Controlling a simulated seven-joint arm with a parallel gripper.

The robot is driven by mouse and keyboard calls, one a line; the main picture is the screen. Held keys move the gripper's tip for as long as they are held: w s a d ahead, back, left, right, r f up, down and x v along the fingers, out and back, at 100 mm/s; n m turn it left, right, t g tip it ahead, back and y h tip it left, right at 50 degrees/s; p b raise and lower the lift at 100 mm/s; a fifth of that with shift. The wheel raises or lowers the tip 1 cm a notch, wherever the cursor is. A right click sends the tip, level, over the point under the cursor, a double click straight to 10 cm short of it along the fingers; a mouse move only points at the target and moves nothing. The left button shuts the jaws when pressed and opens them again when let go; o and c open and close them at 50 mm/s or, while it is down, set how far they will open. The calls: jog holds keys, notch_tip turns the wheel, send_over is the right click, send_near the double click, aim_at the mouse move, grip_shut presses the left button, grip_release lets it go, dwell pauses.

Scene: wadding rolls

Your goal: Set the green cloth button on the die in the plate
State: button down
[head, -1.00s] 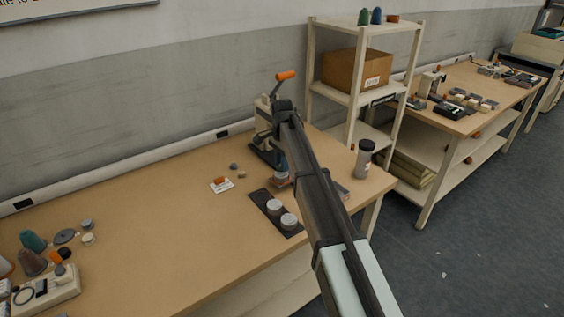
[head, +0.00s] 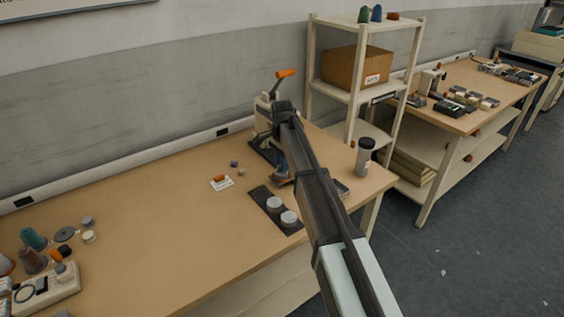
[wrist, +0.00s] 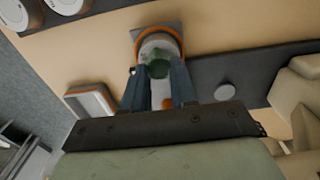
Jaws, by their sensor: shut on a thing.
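The green cloth button (wrist: 158,66) is between the blue-grey fingers of my gripper (wrist: 158,80) in the wrist view. My gripper is shut on it. Right beyond it is the pale round die (wrist: 160,42), in the plate (wrist: 142,32), which is grey with an orange ring. The button overlaps the near part of the die in the picture; I cannot tell whether they touch. In the head view my arm hides the button and die, and only a little of the plate (head: 281,182) shows beside the fingers.
The hand press (head: 265,125) with an orange-tipped lever stands just behind my gripper. Two white-topped round containers (head: 274,204) sit on a dark mat to the front left.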

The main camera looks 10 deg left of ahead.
jog(key=shift+f, duration=0.2)
jog(key=c, duration=0.8)
grip_release()
jog(key=shift+o, duration=0.4)
jog(key=o, duration=0.4)
jog(key=shift+r, duration=0.15)
jog(key=shift+r, duration=3.9)
